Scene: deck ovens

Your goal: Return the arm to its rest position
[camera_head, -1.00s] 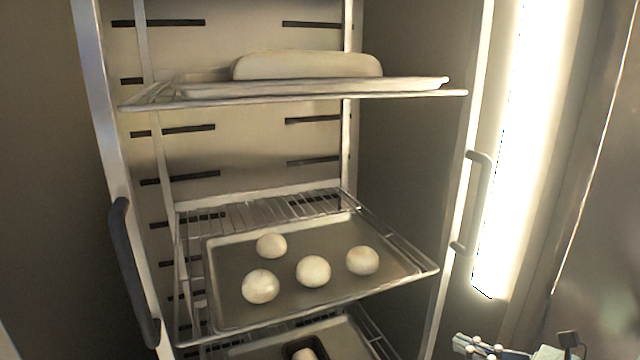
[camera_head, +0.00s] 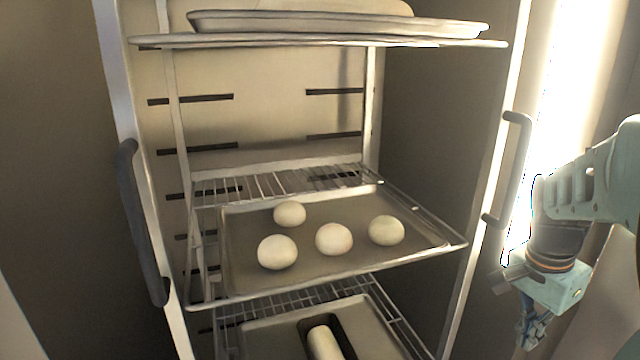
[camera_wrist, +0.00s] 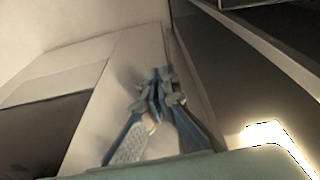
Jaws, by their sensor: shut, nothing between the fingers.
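My arm reaches in from the right edge in the head view, bent downward at the wrist. My gripper (camera_head: 530,322) hangs below it, to the right of the rack and apart from it. In the wrist view my gripper (camera_wrist: 158,85) has its fingertips together with nothing between them. No held object shows in either view.
An open cabinet holds wire racks. The middle tray (camera_head: 250,284) bears several dough balls (camera_head: 334,239); the upper tray (camera_head: 300,24) bears a pale loaf, and the lower tray a dark pan (camera_head: 345,340). Handles stand at left (camera_head: 143,225) and right (camera_head: 512,170), the right one near my arm.

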